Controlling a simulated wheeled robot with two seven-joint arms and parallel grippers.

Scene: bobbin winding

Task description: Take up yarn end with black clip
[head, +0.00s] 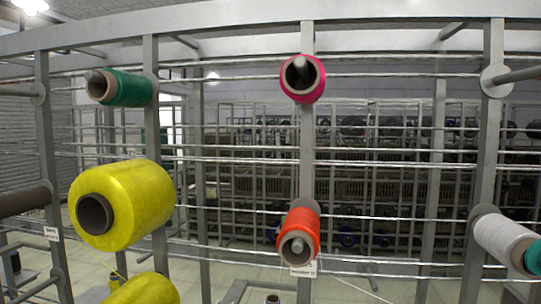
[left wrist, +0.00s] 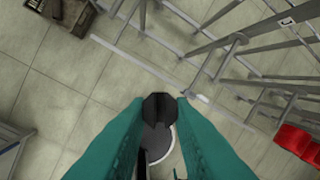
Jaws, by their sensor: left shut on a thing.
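My left gripper (left wrist: 160,100) shows in the left wrist view as two teal fingers. It is shut on a dark piece, the black clip (left wrist: 158,107), which sits between the fingertips. A thin pale yarn strand (head: 121,265) hangs by the yellow bobbins in the head view. Another thin strand (head: 355,288) runs at the lower middle right. I cannot tell which is the task's yarn end. Neither gripper shows in the head view.
The grey rack carries a green bobbin (head: 130,88), a large yellow bobbin (head: 143,203), a pink bobbin (head: 318,82), an orange bobbin (head: 303,222) and a white one (head: 503,240). Pale floor tiles (left wrist: 60,85) are open at left.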

